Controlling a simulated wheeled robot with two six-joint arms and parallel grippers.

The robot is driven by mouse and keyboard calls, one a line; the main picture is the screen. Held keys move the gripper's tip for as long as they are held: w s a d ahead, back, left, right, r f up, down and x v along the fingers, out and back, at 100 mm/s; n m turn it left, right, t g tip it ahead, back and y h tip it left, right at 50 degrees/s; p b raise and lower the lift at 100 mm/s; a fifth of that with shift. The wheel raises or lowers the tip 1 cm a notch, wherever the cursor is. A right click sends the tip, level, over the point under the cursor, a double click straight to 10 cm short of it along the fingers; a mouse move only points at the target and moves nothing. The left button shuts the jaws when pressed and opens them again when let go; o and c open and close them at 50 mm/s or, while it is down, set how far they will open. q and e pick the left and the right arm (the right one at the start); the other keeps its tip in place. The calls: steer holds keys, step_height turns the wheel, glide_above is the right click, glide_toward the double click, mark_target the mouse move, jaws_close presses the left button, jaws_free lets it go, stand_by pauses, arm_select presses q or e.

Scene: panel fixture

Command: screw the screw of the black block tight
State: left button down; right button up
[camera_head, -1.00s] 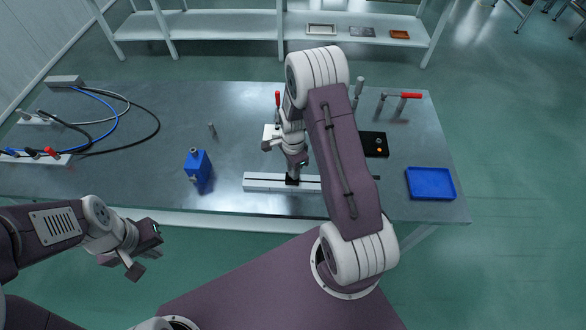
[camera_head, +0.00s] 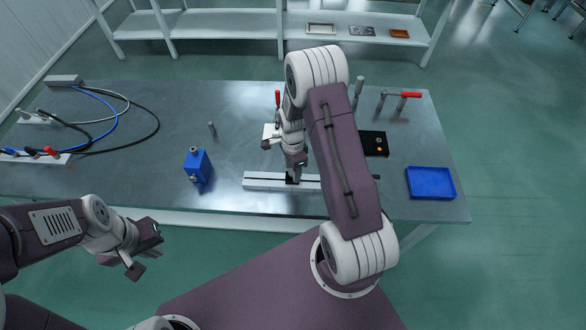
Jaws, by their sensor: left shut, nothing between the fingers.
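A small black block (camera_head: 291,181) sits on the white rail (camera_head: 262,181) near the front edge of the table. My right gripper (camera_head: 296,167) points down right above the block, its fingers at or just over the top of it. The screw is hidden by the gripper and too small to make out, and I cannot tell whether the fingers are closed on it. My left gripper (camera_head: 146,254) is shut and empty, in front of the table's edge at the lower left, well away from the block.
A blue block-shaped fixture (camera_head: 198,168) stands left of the rail. A black box with an orange button (camera_head: 374,144), a blue tray (camera_head: 431,183) and red-handled clamps (camera_head: 402,99) are on the right. Cables (camera_head: 110,125) lie at the left.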

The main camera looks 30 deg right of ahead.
step_height(320, 180, up, 9)
stand_by(0.4)
stand_by(0.4)
